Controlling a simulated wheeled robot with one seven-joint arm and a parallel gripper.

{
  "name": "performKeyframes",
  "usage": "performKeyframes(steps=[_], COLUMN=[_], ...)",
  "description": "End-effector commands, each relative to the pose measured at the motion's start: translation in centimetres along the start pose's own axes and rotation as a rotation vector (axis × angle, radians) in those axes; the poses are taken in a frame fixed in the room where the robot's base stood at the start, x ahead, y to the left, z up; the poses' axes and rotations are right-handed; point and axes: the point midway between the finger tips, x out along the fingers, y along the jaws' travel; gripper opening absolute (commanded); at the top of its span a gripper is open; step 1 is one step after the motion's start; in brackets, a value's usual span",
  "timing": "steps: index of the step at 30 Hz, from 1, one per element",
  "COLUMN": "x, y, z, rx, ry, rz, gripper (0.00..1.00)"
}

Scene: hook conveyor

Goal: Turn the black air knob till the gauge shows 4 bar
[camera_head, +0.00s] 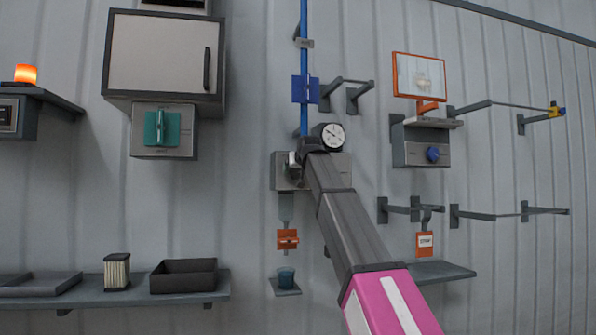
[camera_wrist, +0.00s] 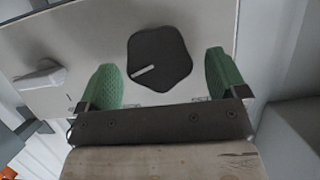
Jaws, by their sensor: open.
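The black air knob (camera_wrist: 160,59) shows in the wrist view on a pale panel, a lobed disc with a white pointer line toward its lower left. My gripper (camera_wrist: 162,78) is open, with one green fingertip on each side of the knob and a visible gap on both sides. In the head view the knob is hidden behind my arm, and my gripper's end is at the grey air unit (camera_head: 281,172). The round white gauge (camera_head: 333,134) sits just above, with a dark needle; its reading is too small to tell.
A pale lever (camera_wrist: 40,76) sits left of the knob on the same panel. A blue pipe (camera_head: 304,60) runs down to the unit. Wall rails and a blue knob (camera_head: 433,154) stand to the right.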

Motion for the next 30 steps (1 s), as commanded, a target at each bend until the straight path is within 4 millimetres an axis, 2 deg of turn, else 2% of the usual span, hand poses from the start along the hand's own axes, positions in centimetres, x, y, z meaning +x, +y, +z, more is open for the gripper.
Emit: performKeyframes(steps=[4,5,6,9,20,30], x=[-0.02,-0.02,-0.02,-0.03,-0.04,-0.02], y=[0.00,0.00,0.01,0.01,0.10,0.44], z=[0.00,0.00,0.00,0.00,0.00,0.08], rx=[0.000,0.000,0.000,0.000,0.033,0.233], ry=[0.000,0.000,0.000,0.000,0.000,0.000], rz=[0.000,0.000,0.000,0.000,-0.014,-0.096], gripper=[0.91,0.85,0.72,0.42,0.42,0.42])
